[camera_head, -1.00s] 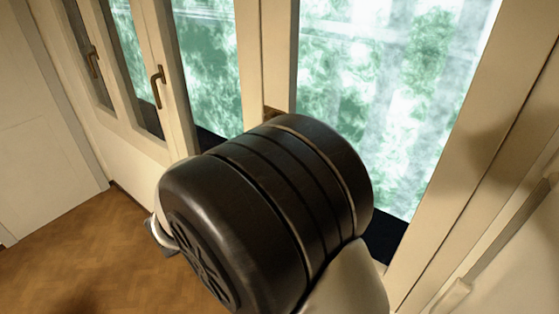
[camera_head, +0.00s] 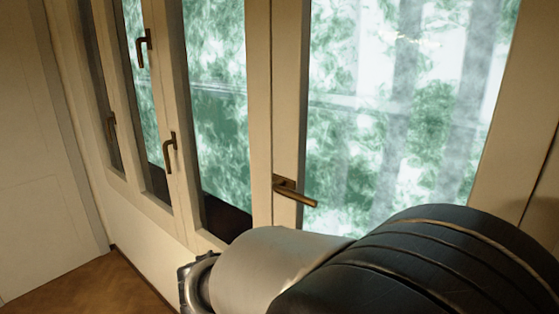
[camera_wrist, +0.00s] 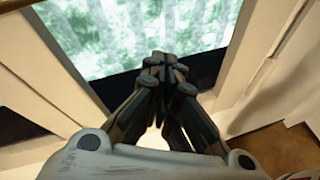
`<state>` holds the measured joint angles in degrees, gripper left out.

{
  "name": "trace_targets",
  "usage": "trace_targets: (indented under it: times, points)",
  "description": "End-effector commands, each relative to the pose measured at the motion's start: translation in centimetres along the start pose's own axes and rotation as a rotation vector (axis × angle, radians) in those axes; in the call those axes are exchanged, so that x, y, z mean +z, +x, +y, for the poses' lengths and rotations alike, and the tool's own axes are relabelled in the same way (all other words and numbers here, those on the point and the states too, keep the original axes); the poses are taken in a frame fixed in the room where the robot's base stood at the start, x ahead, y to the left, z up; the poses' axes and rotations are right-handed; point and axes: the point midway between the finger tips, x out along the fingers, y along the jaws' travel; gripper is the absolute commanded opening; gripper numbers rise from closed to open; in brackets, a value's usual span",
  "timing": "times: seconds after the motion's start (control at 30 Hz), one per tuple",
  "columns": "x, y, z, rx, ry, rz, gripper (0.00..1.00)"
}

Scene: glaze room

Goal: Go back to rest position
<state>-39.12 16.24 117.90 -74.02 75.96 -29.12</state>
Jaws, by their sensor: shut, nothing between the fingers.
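My gripper (camera_wrist: 163,62) shows in the wrist view with its fingers together and nothing between them. It points toward a window pane and the dark strip along its lower edge. In the head view my black and light arm links fill the lower right, in front of the window. The gripper's fingers cannot be made out in the head view.
Tall windows (camera_head: 272,110) with cream frames stand close in front of my arm. A bronze handle (camera_head: 295,192) sticks out just above the arm, and another handle (camera_head: 170,150) is further left. A pale door (camera_head: 35,150) stands at left. Brown wood floor (camera_head: 90,290) shows clear at lower left.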

Motion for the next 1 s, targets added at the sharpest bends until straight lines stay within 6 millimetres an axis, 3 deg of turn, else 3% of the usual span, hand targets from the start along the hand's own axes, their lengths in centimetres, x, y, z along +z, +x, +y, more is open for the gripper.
trace_targets:
  times: [0.03, 0.2, 0.3, 0.4, 0.53, 0.7, 1.0]
  points:
    - [0.2, 1.9, -4.0, -0.098, 0.129, 0.054, 0.0]
    - [-0.6, 3.4, -15.1, -0.396, 0.567, 0.232, 0.0]
    - [-2.3, 2.8, -20.2, -0.551, 0.847, 0.323, 0.0]
    - [-4.6, 1.5, -24.1, -0.691, 1.136, 0.407, 0.0]
    - [-7.5, -0.5, -26.9, -0.835, 1.49, 0.503, 0.0]
    - [-9.7, -2.3, -27.8, -0.942, 1.808, 0.592, 0.0]
    - [-10.2, -3.1, -27.7, -0.983, 1.93, 0.63, 0.0]
